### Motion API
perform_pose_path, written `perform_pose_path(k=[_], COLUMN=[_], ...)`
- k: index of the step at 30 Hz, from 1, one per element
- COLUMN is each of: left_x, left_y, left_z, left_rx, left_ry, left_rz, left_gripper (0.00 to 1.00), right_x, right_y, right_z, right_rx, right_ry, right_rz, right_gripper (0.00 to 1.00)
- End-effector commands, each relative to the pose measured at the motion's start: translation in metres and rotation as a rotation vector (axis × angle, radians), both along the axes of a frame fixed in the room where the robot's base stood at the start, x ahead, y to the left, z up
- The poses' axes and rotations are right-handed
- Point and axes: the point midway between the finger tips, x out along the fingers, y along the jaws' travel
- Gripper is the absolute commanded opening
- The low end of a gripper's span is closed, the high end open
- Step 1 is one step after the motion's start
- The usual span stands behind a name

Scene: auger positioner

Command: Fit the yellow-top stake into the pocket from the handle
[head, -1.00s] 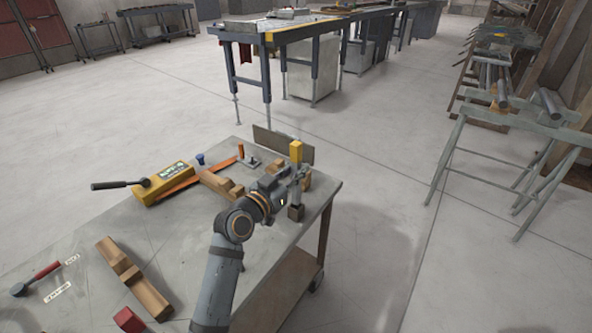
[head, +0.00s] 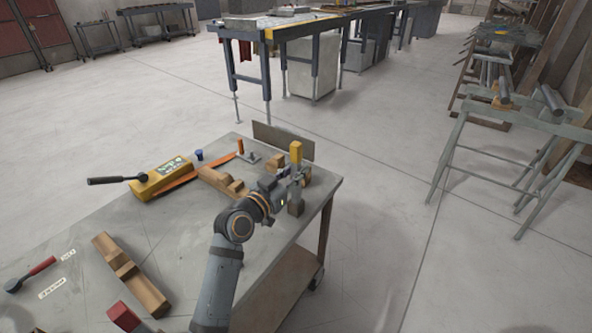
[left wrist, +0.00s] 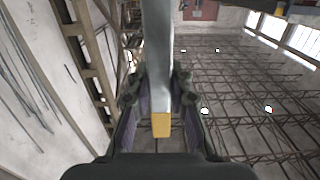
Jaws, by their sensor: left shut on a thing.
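The yellow-top stake stands roughly upright near the table's far right corner, its yellow top (head: 296,153) showing above my left gripper (head: 291,180). My left gripper is shut on the stake's grey shank. In the left wrist view, the grey shank (left wrist: 157,65) runs between the two fingers, with the yellow end (left wrist: 161,125) near the palm. A dark brown block (head: 296,208) shows just below the fingers; I cannot tell whether it belongs to the stake. The pocket cannot be made out behind the gripper. My right gripper is not in view.
Wooden blocks (head: 216,181) lie left of the gripper and a notched timber (head: 131,275) lies nearer. A yellow box (head: 160,180), an orange strip (head: 186,179) and a red-handled tool (head: 40,267) lie on the table (head: 180,245).

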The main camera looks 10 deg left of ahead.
Motion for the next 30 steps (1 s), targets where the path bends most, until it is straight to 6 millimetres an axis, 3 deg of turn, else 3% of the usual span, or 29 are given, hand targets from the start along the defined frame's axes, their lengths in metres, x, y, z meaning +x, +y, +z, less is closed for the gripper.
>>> perform_pose_path(k=[30], left_x=[0.0], left_y=[0.0], left_z=[-0.026], left_rx=[0.0], left_ry=[-0.001], left_rz=[0.0], left_gripper=[0.0], right_x=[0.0], right_y=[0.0], right_z=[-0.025], right_rx=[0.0], right_ry=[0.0], right_rz=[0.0], right_gripper=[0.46])
